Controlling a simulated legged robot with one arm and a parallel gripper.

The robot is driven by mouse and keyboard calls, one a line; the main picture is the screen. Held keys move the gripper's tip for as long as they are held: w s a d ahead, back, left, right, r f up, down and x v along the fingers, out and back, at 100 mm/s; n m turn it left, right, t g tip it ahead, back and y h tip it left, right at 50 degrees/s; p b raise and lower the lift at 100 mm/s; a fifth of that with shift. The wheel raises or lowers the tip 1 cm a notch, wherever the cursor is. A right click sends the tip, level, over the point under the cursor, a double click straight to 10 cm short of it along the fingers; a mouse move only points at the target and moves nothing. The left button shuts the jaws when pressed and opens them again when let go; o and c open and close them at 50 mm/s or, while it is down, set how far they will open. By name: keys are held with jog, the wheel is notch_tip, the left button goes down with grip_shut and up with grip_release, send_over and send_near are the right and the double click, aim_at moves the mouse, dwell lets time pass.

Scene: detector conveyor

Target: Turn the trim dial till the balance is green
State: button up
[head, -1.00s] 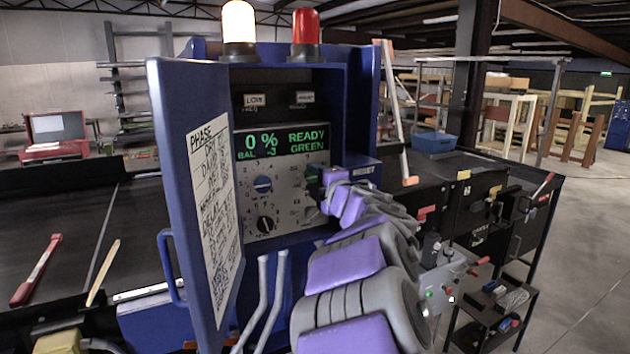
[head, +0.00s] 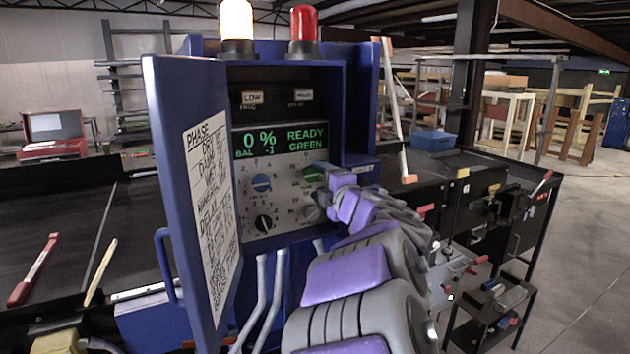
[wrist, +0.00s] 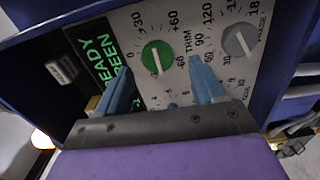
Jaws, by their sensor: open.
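The green trim dial (wrist: 158,57) sits on the grey panel in the wrist view, its white pointer slanting between the printed numbers. It also shows partly behind my gripper in the head view (head: 312,174). My gripper (wrist: 158,68) is open, with one blue finger on each side of the dial's lower part and nothing clamped. I cannot tell whether the fingers touch it. The display (head: 281,141) shows 0 %, READY and GREEN in green letters, with a small BAL figure that looks like -1.
A grey phase dial (wrist: 240,40) is right of the green one. A blue dial (head: 262,183) and a black dial (head: 264,223) are on the panel's left. The open blue door (head: 190,190) stands left of the cabinet.

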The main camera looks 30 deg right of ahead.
jog(key=s, duration=1.3)
jog(key=shift+s+d, duration=0.25)
jog(key=shift+s, duration=0.15)
jog(key=shift+f, duration=0.1)
